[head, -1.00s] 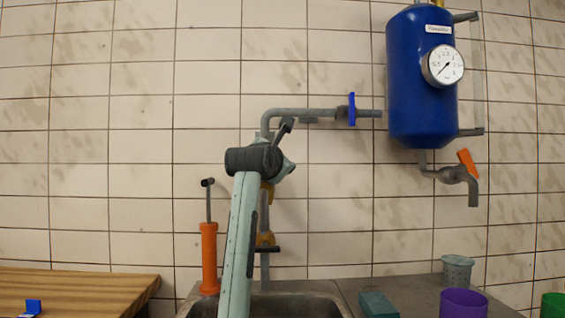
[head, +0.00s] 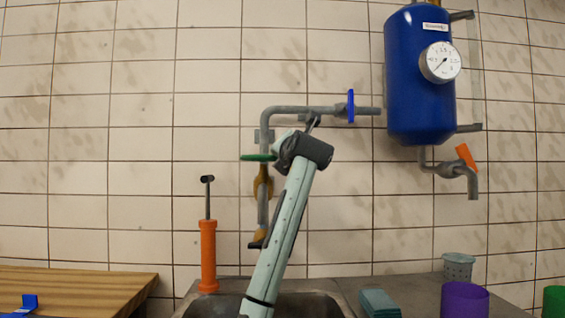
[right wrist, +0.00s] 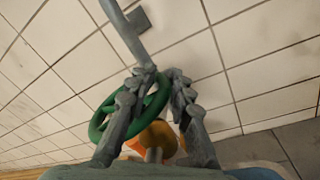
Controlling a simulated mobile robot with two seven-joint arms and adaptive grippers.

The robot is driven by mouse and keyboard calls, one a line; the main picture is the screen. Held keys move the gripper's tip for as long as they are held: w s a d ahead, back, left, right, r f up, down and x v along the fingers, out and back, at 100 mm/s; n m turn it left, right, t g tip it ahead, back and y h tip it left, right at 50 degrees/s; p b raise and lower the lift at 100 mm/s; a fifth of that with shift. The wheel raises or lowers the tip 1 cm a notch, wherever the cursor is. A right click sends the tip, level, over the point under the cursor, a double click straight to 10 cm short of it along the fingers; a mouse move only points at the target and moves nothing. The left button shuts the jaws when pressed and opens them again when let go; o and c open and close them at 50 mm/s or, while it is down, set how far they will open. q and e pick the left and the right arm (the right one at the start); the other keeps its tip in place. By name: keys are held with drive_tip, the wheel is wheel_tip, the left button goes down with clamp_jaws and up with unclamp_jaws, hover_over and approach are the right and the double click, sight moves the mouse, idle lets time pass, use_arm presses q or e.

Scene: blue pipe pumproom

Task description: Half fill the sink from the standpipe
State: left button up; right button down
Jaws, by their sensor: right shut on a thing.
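The grey standpipe (head: 262,205) runs down the tiled wall behind the sink, with a brass valve body (head: 262,188) and a green handwheel (head: 257,157). The sink (head: 330,297) is at the bottom centre; its inside and any water are out of sight. My right gripper (right wrist: 160,78) is shut on the green handwheel, which also shows in the right wrist view (right wrist: 97,125). In the head view my right wrist tilts to the right and covers part of the pipe. My left gripper is not in view.
An orange hand pump (head: 208,255) stands left of the sink. A wooden worktop (head: 80,283) lies further left. A blue tank (head: 418,80) with a gauge and orange-handled tap hangs at right. A sponge (head: 379,302), grey cup (head: 458,267) and purple cup (head: 464,300) stand below.

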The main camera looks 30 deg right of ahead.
drive_tip(key=shift+w+f, duration=0.15)
drive_tip(key=shift+f, duration=0.3)
drive_tip(key=c, duration=1.4)
unclamp_jaws()
drive_tip(key=shift+c, duration=0.2)
drive_tip(key=shift+r, duration=0.1)
drive_tip(key=v, duration=1.2)
